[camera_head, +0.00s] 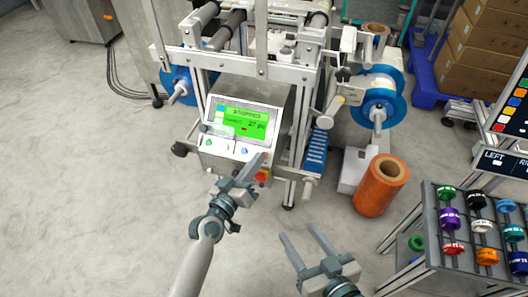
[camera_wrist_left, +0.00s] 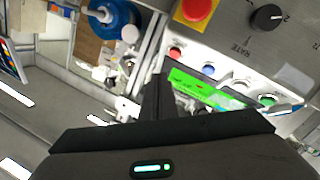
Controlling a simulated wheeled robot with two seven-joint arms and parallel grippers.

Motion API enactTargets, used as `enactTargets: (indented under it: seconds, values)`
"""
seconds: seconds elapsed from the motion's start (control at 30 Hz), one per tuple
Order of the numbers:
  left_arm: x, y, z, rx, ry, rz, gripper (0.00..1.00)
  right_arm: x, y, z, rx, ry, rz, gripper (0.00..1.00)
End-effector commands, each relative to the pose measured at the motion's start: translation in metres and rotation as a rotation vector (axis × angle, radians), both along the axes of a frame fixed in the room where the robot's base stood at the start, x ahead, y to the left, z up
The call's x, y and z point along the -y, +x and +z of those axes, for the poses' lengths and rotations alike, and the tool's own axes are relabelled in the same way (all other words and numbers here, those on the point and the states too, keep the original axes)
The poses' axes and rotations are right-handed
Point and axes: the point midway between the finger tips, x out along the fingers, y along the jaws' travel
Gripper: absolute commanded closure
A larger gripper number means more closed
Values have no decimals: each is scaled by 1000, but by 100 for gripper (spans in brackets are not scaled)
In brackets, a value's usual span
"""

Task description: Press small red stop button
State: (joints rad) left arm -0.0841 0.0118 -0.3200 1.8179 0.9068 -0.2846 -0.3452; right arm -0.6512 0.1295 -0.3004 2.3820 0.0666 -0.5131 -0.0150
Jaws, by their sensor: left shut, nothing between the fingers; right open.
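The small red stop button (camera_wrist_left: 175,52) shows in the left wrist view, at the end of a row of buttons beside the green screen (camera_wrist_left: 200,88). In the head view the row is below the screen (camera_head: 242,120), and my left gripper covers the button's area. My left gripper (camera_head: 263,158) is shut and empty, its fingertips at the right end of that row. In the left wrist view its fingertips (camera_wrist_left: 160,80) are close to the red button; I cannot tell whether they touch. My right gripper (camera_head: 299,234) is open and empty, lower in the head view.
A big red mushroom button (camera_wrist_left: 197,9) on yellow and a black knob (camera_wrist_left: 267,17) are near the small button. Blue (camera_wrist_left: 208,69) and green (camera_wrist_left: 267,99) buttons share its row. An orange roll (camera_head: 380,186) and a reel rack (camera_head: 432,240) stand at right.

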Motion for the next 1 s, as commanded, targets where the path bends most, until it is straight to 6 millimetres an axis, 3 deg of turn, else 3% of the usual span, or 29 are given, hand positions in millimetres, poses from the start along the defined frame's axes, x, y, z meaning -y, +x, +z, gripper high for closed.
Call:
enactTargets:
  seconds: [0.33,1.0]
  values:
    - [-6,-19,21,1,1,0,100,0,0,24,0,0,0,47]
    - [-7,-21,22,0,0,0,100,0,0,24,0,0,0,47]
